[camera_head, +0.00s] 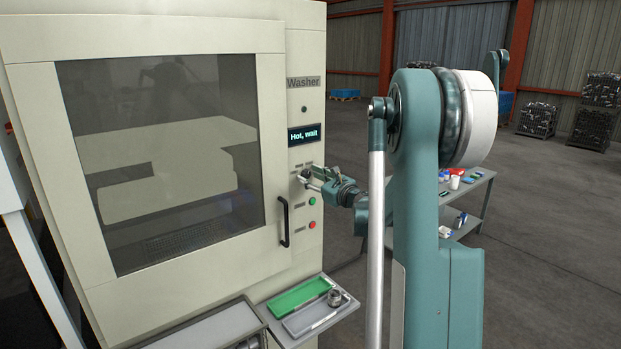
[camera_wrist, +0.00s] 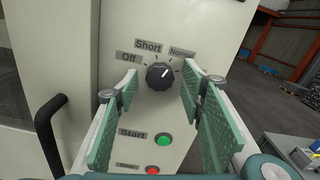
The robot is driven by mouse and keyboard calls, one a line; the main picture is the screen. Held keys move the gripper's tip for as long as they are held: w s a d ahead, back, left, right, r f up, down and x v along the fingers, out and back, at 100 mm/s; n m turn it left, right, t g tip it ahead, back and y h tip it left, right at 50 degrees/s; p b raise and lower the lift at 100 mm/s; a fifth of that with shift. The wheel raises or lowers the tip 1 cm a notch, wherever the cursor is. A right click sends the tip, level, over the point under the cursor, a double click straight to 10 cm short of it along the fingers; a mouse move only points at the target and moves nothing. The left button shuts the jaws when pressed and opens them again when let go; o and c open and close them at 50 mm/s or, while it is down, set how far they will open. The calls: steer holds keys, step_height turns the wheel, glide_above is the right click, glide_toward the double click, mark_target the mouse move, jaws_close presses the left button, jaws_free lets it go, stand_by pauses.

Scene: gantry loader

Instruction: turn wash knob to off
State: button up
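The wash knob (camera_wrist: 160,75) is a dark round dial on the washer's cream panel, with labels Off, Short and Normal above it. Its white mark appears to point up and to the right, towards the Normal side rather than Off. In the wrist view, my gripper's two green-padded fingers stand apart on either side of the knob, with a gap visible on each side. In the head view, my gripper (camera_head: 312,180) is at the panel below the display, and it largely hides the knob there.
The washer display (camera_head: 303,134) reads "Hot, wait". Below the knob are a green Start button (camera_wrist: 162,139) and a red button (camera_wrist: 152,170). The black door handle (camera_head: 284,222) stands left of my gripper. A tray shelf (camera_head: 345,306) sticks out below.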

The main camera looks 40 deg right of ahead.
steer(key=c, duration=0.9)
steer(key=shift+n+b, duration=0.3)
steer(key=shift+n, duration=0.1)
steer(key=shift+f+n+b, duration=0.1)
steer(key=shift+n+b, duration=0.5)
steer(key=shift+n, duration=0.3)
steer(key=n+b, duration=0.2)
steer(key=n, duration=0.2)
steer(key=n+b, duration=0.2)
steer(key=n, duration=0.3)
steer(key=shift+n, duration=0.4)
steer(key=n, duration=0.2)
steer(key=n+b, duration=0.1)
steer(key=n, duration=0.2)
steer(key=shift+r+n, duration=0.2)
steer(key=shift+n, duration=0.1)
